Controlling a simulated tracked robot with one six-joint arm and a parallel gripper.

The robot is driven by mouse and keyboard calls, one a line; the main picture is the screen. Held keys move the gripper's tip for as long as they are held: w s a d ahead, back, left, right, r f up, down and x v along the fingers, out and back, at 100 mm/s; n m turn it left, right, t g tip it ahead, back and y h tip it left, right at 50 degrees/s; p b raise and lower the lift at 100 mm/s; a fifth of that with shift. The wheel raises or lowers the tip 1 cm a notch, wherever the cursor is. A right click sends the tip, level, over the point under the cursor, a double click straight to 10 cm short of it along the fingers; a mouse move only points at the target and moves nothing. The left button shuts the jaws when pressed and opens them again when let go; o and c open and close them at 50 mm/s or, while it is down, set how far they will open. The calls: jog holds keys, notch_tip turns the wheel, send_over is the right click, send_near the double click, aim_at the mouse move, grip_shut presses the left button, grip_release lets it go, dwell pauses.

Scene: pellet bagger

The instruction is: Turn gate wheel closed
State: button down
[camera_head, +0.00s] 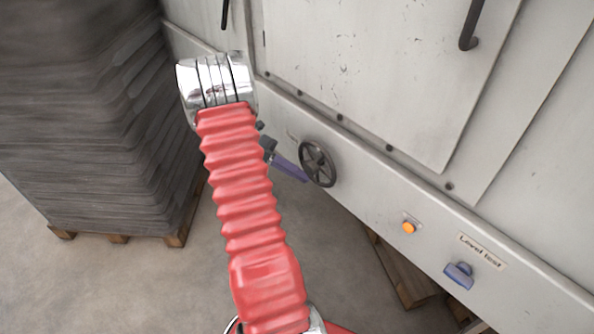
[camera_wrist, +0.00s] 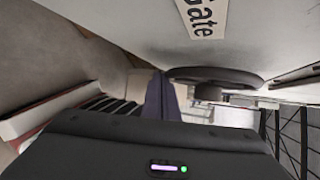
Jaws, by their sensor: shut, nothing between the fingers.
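The gate wheel (camera_head: 317,164) is a dark spoked handwheel on the lower band of the pale machine, in the middle of the head view. In the wrist view the wheel (camera_wrist: 222,76) shows nearly edge-on, beside a "Gate" label (camera_wrist: 203,14). My gripper (camera_head: 304,178) has purple fingers and is shut and empty, its tips close to the left side of the wheel's rim. In the wrist view the fingers (camera_wrist: 160,95) point at the near end of the rim. I cannot tell whether they touch it. My red-sleeved arm hides part of the machine's lower left.
An orange button (camera_head: 408,228) and a blue knob (camera_head: 459,274) by a "Level test" label (camera_head: 481,251) sit right of the wheel. A tall grey stack (camera_head: 90,120) on a wooden pallet (camera_head: 120,238) stands at left. Bare floor lies between stack and machine.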

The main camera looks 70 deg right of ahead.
jog(key=shift+s+a+f, duration=0.2)
jog(key=shift+s+f, duration=0.1)
jog(key=shift+s, duration=0.1)
dwell(0.5)
jog(key=w, duration=1.4)
